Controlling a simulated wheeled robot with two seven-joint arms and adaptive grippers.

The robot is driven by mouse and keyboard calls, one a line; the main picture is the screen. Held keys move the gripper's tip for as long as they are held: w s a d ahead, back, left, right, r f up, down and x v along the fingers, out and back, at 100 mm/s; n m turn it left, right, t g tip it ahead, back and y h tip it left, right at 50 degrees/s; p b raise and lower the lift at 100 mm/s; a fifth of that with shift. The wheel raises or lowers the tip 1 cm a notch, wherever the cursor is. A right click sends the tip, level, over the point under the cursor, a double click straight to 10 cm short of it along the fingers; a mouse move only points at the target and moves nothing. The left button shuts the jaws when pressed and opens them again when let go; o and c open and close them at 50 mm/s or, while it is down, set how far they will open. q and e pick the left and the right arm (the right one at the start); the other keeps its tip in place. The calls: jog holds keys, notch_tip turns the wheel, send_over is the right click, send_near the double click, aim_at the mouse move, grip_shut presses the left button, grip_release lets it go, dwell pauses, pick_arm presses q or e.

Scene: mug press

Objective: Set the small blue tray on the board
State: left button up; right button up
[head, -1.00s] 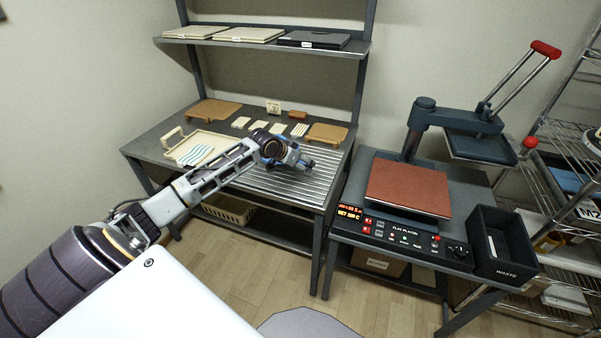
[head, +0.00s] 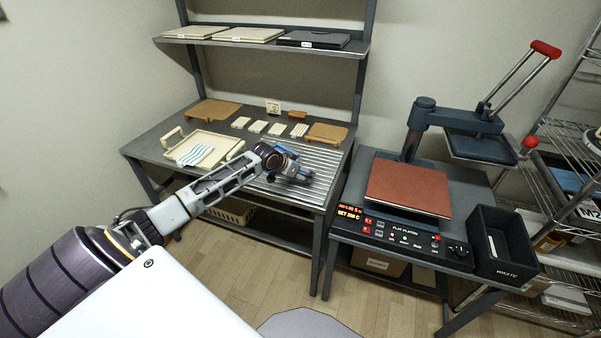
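My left arm reaches in from the left, and its gripper (head: 303,176) is over the ribbed metal surface (head: 318,160) at the right of the workbench. The fingers are small and seen from behind, so I cannot tell whether they are open or shut. No small blue tray can be made out clearly. A cream tray with handles (head: 222,152) holds a white cloth with blue wavy stripes (head: 194,155). One brown board (head: 212,109) lies at the back left of the bench, another brown board (head: 327,132) at the back right. My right gripper is out of view.
Several small cream pieces (head: 258,127) lie between the boards. A shelf (head: 265,45) hangs above the bench. To the right stands a press with a red-brown plate (head: 408,187), its upper platen swung aside, and a black waste bin (head: 500,245).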

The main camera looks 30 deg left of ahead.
pick_arm(q)
jog(key=o, duration=0.9)
jog(key=shift+f, duration=0.1)
jog(key=o, duration=0.3)
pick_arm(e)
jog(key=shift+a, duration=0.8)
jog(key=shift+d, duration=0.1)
